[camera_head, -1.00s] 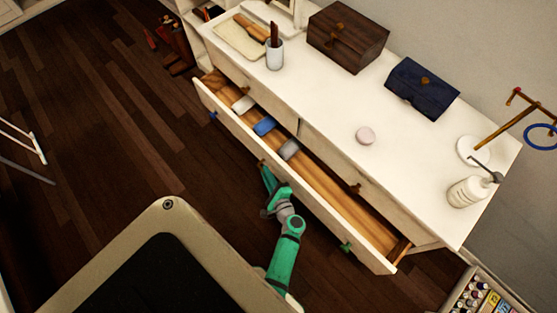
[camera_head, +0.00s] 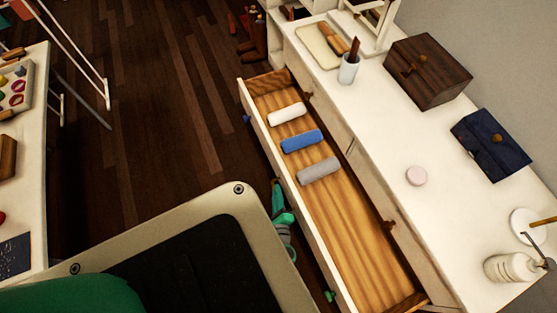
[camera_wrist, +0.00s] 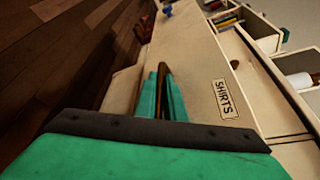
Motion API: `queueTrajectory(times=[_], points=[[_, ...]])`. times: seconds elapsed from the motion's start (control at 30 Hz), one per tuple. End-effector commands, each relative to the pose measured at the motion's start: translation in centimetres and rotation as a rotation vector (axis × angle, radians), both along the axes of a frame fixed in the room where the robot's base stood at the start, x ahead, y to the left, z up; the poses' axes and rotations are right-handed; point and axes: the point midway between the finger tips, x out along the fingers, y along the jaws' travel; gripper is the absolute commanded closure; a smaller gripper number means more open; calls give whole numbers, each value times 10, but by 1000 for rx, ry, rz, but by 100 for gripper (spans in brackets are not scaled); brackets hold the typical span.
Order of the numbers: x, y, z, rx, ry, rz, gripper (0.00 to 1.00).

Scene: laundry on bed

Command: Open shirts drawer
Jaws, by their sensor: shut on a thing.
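The shirts drawer (camera_head: 345,215) is a long wooden drawer standing well out from the white dresser (camera_head: 415,240). White, blue and grey rolled cloths (camera_head: 301,140) lie in its far half; the near half is bare wood. In the wrist view the drawer front (camera_wrist: 190,60) carries a "SHIRTS" label (camera_wrist: 225,98). My green gripper (camera_wrist: 163,80) is at the drawer front just left of the label, its fingers close together and shut on the drawer's handle, which they mostly hide. In the head view my gripper (camera_head: 277,188) shows at the outer side of the drawer front, partly hidden.
A table (camera_head: 30,180) with small objects stands at left. Dark floor (camera_head: 160,130) lies between.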

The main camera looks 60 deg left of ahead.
Motion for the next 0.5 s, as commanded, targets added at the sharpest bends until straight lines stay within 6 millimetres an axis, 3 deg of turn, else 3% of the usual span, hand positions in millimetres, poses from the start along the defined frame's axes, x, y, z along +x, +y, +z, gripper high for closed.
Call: queueTrajectory(times=[0.13,0.17,0.2,0.23,0.5], points=[[0,0,0,0,0,0,100],[0,0,0,0,0,0,84],[0,0,0,0,0,0,74],[0,0,0,0,0,0,72],[0,-1,0,0,0,0,72]])
